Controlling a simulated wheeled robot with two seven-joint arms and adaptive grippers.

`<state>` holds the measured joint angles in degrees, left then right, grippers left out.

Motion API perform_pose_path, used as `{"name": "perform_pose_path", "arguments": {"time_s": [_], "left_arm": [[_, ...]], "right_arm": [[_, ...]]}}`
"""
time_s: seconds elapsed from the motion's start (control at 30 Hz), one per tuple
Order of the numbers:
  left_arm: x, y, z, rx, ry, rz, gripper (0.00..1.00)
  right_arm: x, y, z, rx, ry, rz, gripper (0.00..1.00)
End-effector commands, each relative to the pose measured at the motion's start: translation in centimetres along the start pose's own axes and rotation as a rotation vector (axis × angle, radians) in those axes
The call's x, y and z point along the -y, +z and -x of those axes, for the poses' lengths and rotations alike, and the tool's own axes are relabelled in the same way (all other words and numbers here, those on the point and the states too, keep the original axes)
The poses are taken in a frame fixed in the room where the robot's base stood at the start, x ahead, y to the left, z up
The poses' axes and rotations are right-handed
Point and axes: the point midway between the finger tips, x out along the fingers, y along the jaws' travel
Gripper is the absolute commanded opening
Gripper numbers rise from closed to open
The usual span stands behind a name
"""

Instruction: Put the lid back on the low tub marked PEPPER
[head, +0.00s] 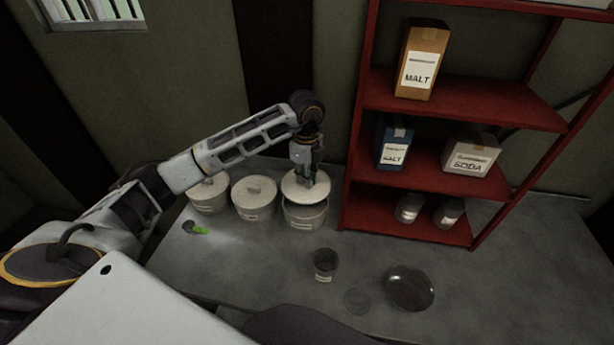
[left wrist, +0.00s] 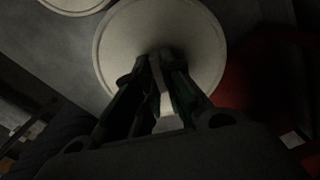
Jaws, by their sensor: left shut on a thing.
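My left gripper (head: 307,178) is shut on the handle of a round pale lid (head: 293,190). The lid also shows in the left wrist view (left wrist: 190,35), with the gripper's fingers (left wrist: 163,75) around its raised handle. In the head view the lid is over a low pale tub (head: 305,217), the right one of three in a row, and looks slightly tilted. The tub's front rim shows below the lid; I cannot tell whether they touch. The tub's label is too small to read. My right gripper is in neither view.
Two lidded tubs (head: 253,212) (head: 209,205) stand to the left. The red shelf (head: 430,185) with boxes and jars is close on the right. A dark cup (head: 324,261), a flat disc (head: 357,301), a dark bowl (head: 410,287) and a green-tipped item (head: 200,230) lie nearer on the grey table.

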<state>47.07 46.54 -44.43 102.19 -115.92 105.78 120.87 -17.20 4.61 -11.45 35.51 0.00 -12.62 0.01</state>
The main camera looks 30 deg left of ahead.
Motion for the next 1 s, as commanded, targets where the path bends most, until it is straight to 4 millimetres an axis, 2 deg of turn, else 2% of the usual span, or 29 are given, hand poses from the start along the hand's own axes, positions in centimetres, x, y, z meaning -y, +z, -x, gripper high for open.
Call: {"name": "perform_pose_path", "arguments": {"time_s": [0.4,1.0], "left_arm": [[-0.18,0.1,-0.01,0.0,0.0,-0.081,0.0],[-0.18,0.08,-0.41,0.0,0.001,-0.086,0.0]], "right_arm": [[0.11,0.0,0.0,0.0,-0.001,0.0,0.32],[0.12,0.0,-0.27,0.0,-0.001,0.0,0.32]]}}
